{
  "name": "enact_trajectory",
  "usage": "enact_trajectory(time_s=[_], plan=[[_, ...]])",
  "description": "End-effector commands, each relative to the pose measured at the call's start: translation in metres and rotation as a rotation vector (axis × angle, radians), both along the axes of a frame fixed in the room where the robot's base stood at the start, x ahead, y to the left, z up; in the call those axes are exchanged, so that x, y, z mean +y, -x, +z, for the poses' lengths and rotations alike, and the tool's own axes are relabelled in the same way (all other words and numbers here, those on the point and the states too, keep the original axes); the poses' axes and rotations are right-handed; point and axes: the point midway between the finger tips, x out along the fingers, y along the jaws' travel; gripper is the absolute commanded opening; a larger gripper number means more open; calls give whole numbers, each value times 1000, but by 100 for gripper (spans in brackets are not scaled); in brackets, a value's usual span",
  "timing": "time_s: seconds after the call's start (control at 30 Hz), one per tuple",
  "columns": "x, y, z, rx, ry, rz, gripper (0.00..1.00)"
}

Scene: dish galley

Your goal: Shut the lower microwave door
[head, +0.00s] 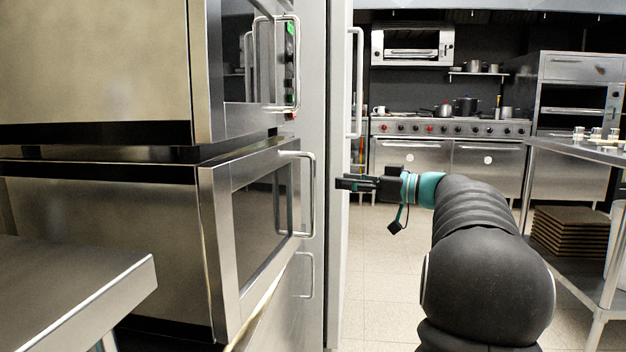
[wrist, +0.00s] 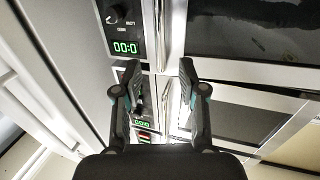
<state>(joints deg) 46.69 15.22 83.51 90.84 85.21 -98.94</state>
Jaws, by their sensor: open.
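The lower microwave (head: 100,240) stands under another one at the left of the head view. Its steel-framed door (head: 222,240) has a dark window and a bar handle (head: 312,195) on the right. The door seems slightly ajar, its edge slanting against the upper one in the wrist view (wrist: 240,120); how wide the gap is I cannot tell. My gripper (head: 341,183) is open and empty, just right of the handle in the head view. In the wrist view its fingers (wrist: 156,78) spread before the control panels with green displays. No contact with the door is visible.
The upper microwave (head: 240,120) has its own handle (head: 293,70) above. A steel counter (head: 80,285) juts out at lower left. A tall steel cabinet (head: 340,230) stands behind the gripper. Open tiled floor (head: 385,265) lies beyond, with a steel table (head: 575,150) at right.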

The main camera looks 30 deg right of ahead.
Motion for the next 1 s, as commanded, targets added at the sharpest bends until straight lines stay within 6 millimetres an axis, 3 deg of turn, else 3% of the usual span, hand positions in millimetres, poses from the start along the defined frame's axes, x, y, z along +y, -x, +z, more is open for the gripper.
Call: enact_trajectory(time_s=[0.3, 0.5, 0.93, 0.97, 1.0], plan=[[38, -47, -1, 3, 0, 4, 41], [53, -66, 0, 2, 0, 2, 41], [58, -73, -1, 3, 0, 0, 41], [58, -73, -1, 3, 0, 0, 39], [58, -73, -1, 3, 0, 0, 29]])
